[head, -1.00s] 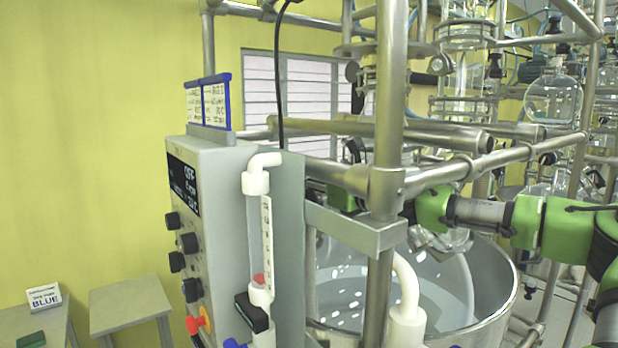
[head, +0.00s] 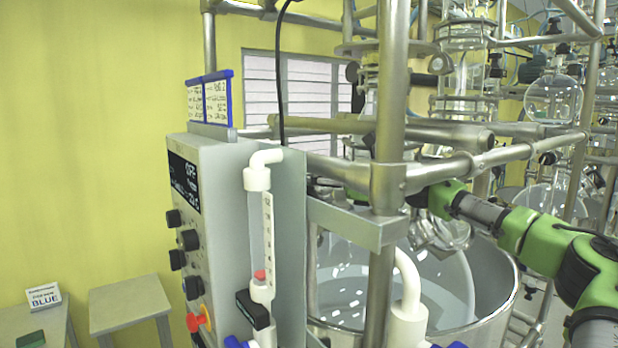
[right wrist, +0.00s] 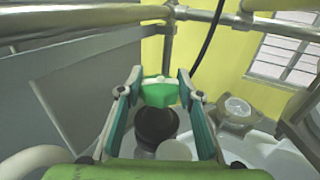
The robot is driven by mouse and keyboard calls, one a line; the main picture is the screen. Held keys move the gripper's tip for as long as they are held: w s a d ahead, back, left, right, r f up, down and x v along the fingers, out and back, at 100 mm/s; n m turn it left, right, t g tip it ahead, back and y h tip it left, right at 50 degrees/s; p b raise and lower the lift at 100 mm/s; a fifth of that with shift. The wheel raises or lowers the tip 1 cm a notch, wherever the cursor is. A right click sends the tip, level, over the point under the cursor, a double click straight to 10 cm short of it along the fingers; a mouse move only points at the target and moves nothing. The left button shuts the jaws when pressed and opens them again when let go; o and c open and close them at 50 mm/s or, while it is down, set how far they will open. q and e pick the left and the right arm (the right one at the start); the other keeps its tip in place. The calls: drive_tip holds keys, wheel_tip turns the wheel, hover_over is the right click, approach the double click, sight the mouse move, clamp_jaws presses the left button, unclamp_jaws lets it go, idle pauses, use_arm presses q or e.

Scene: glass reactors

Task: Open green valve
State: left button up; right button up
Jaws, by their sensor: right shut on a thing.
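The green valve (right wrist: 160,92) shows in the right wrist view as a bright green piece above a round black part (right wrist: 156,124). My right gripper (right wrist: 160,88) is shut on it, with one finger against each side. In the head view my right arm (head: 545,240) reaches in from the right, behind the steel post, and its gripper is mostly hidden by the post and bracket. The valve cannot be made out clearly there. My left gripper is not in view.
A steel post (head: 388,100) and crossbars (head: 480,157) frame the arm closely. A grey control box (head: 215,230) stands at left. A large steel vessel (head: 495,300) lies below the arm, with glassware (head: 553,98) behind.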

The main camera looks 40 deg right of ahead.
drive_tip(key=shift+n+y, duration=0.3)
drive_tip(key=shift+y, duration=0.2)
drive_tip(key=o, duration=1.1)
drive_tip(key=shift+d+m+h, duration=0.1)
drive_tip(key=shift+m+h, duration=0.3)
drive_tip(key=shift+h, duration=0.2)
drive_tip(key=shift+t+h+p, duration=0.3)
